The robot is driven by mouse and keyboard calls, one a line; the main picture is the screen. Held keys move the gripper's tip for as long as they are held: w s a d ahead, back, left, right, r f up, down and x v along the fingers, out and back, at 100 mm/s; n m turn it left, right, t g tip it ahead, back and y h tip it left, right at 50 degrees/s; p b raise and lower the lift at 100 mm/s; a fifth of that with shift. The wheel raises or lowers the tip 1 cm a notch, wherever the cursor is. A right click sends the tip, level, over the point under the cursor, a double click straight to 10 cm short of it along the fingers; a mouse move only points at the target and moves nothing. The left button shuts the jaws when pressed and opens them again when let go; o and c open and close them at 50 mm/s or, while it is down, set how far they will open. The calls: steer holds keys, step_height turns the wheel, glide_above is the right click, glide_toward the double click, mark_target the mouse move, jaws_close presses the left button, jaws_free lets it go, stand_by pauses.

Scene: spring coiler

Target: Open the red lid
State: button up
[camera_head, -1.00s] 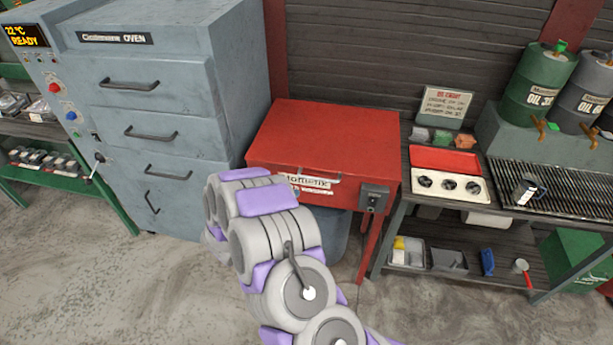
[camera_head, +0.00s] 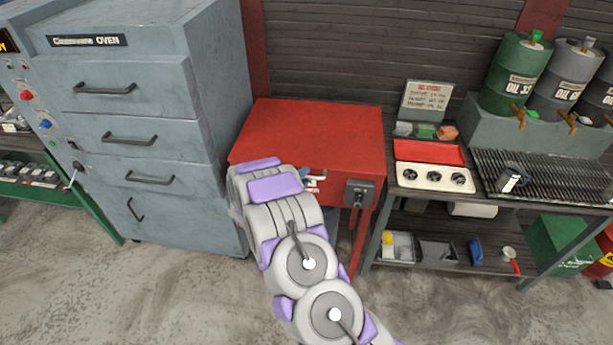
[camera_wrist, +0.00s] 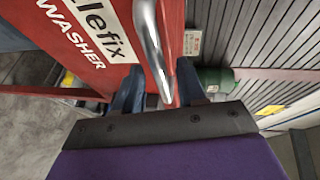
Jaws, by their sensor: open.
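The red washer lid (camera_head: 315,130) is shut on top of the red washer, left of the workbench. Its metal handle (camera_head: 316,177) shows partly at the front, behind my arm. In the wrist view the handle (camera_wrist: 153,48) is a silver bar on the red front, beside a white label reading "lefix WASHER" (camera_wrist: 95,40). My gripper (camera_wrist: 157,82) is open, with a dark blue finger on either side of the handle's near end in the picture. I cannot tell whether a finger touches it. In the head view my arm hides most of the gripper.
A grey oven (camera_head: 140,110) with drawers stands close on the left. A switch box (camera_head: 359,193) is on the washer's front right. The workbench (camera_head: 400,208) on the right holds a red-and-white tray (camera_head: 432,178), a grate (camera_head: 540,175) and oil drums (camera_head: 515,75).

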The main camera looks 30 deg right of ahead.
steer(key=shift+x, duration=1.45)
steer(key=shift+s, duration=0.1)
jaws_close()
steer(key=shift+f, duration=0.1)
